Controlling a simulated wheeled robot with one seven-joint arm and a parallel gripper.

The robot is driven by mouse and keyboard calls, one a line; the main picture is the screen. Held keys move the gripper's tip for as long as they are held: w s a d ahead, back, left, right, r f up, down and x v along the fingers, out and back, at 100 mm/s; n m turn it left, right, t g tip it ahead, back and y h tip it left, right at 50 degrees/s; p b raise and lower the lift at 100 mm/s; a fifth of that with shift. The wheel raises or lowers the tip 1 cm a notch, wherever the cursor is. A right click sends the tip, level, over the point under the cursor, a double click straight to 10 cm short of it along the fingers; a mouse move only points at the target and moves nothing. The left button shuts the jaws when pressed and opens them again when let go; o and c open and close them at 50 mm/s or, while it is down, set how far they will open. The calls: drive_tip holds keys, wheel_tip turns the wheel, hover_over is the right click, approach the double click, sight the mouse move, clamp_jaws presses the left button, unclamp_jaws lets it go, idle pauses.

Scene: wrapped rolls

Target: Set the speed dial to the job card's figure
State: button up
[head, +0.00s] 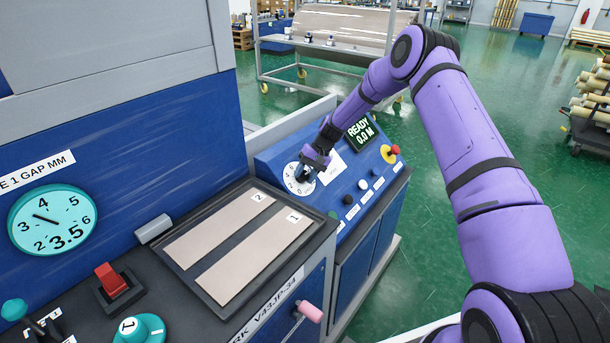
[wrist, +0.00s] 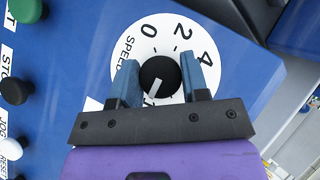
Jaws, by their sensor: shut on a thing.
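The speed dial (head: 293,182) is a white round scale on the blue sloping panel. In the wrist view its black knob (wrist: 159,74) has a white pointer line slanting to the lower left. The figures 0, 2 and 4 show on its scale (wrist: 150,40); the lower part is hidden by my gripper. My gripper (wrist: 165,75) is shut on the knob, one blue finger on each side; it also shows in the head view (head: 308,172). A white card (head: 332,168) lies on the panel beside the dial, its print too small to read.
A display (head: 360,133) reads READY 0.0 M. A red mushroom button (head: 389,153) and several small buttons (head: 362,184) sit on the same panel. A tray (head: 176,263) with two strips, a teal gauge (head: 52,218) and a red switch (head: 111,281) are to the left.

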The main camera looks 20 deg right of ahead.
drive_tip(key=o, duration=0.9)
drive_tip(key=v, duration=1)
drive_tip(key=shift+w+d+r, duration=0.1)
drive_tip(key=shift+d+r, duration=0.15)
drive_tip(key=shift+r, duration=0.05)
